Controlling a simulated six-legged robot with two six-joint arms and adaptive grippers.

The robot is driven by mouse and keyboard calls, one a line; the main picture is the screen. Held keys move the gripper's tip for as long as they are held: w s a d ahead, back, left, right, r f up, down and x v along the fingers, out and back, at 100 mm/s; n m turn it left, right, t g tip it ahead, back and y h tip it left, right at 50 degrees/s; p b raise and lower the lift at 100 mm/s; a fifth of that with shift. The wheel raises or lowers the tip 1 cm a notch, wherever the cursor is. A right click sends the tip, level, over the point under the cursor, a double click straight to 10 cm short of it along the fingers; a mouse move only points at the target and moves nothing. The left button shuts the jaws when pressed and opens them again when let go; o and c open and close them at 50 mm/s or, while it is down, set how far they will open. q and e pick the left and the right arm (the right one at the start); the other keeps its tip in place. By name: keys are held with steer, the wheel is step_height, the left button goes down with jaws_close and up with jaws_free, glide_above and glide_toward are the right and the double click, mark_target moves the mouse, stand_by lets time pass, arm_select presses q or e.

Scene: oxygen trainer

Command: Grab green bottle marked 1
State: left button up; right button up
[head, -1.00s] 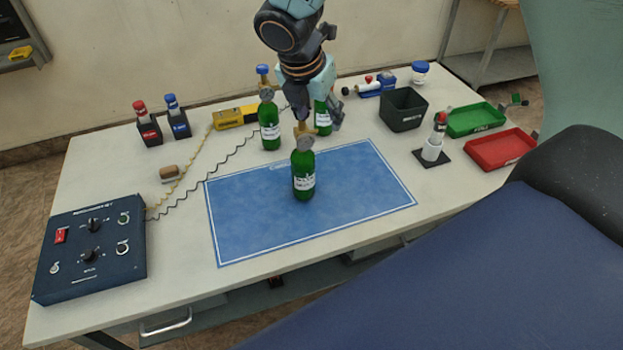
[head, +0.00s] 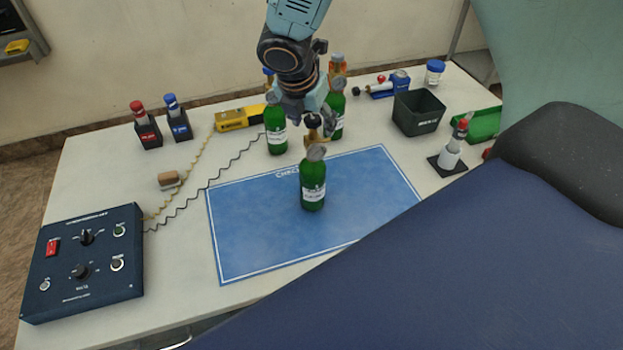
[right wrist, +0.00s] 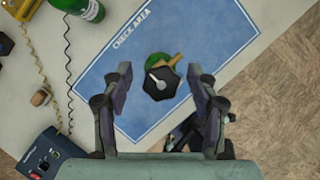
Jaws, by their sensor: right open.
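Three green bottles stand upright on the table; their label numbers are too small to read. One green bottle (head: 313,185) with a grey top and brass fitting stands on the blue check-area mat (head: 250,235). The second bottle (head: 276,130) stands behind it to the left, and the third (head: 337,112) is partly hidden behind my right gripper (head: 318,128). My right gripper is open and empty, just above the mat bottle's top. In the right wrist view, that bottle's top (right wrist: 160,82) lies between the open fingers (right wrist: 160,72). My left gripper is not in view.
A dark control box (head: 85,262) sits at the left with coiled cables. Red-capped and blue-capped holders (head: 148,132), a yellow device (head: 240,118) and a dark bin (head: 418,112) stand farther back. A blue padded surface (head: 440,270) covers the right foreground.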

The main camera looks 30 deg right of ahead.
steer(key=shift+s+d, duration=0.1)
steer(key=shift+c, duration=0.2)
steer(key=shift+c, duration=0.7)
jaws_close()
